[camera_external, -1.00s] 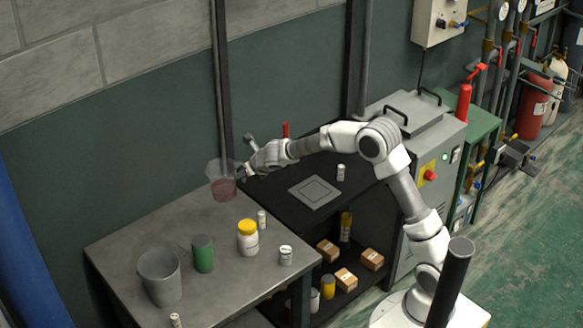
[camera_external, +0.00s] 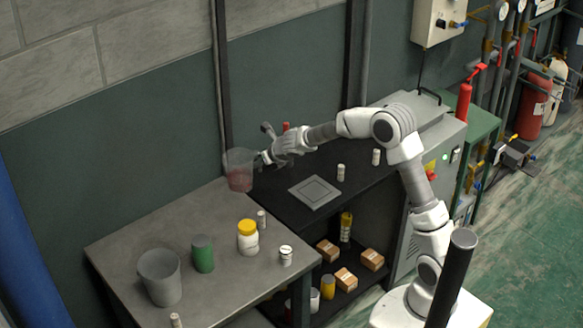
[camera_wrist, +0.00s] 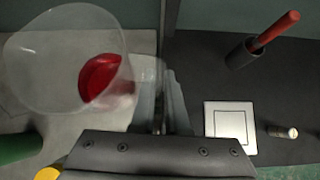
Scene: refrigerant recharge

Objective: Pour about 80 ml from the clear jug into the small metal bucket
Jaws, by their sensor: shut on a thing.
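The clear jug (camera_external: 240,170) is held in the air above the back right corner of the grey table, with red liquid in its lower part. It also shows at the upper left of the wrist view (camera_wrist: 50,62), with the red liquid (camera_wrist: 100,76) seen through it. My gripper (camera_external: 264,158) is shut on the jug at its right side; its fingers also show in the wrist view (camera_wrist: 160,105). The jug looks close to upright. The small metal bucket (camera_external: 160,279) stands at the front left of the table, well away from the jug.
A green can (camera_external: 203,254), a white jar with yellow lid (camera_external: 248,239) and small white bottles (camera_external: 286,256) stand on the grey table (camera_external: 125,240). A grey square plate (camera_external: 315,192) lies on the dark bench to the right. The table's back middle is clear.

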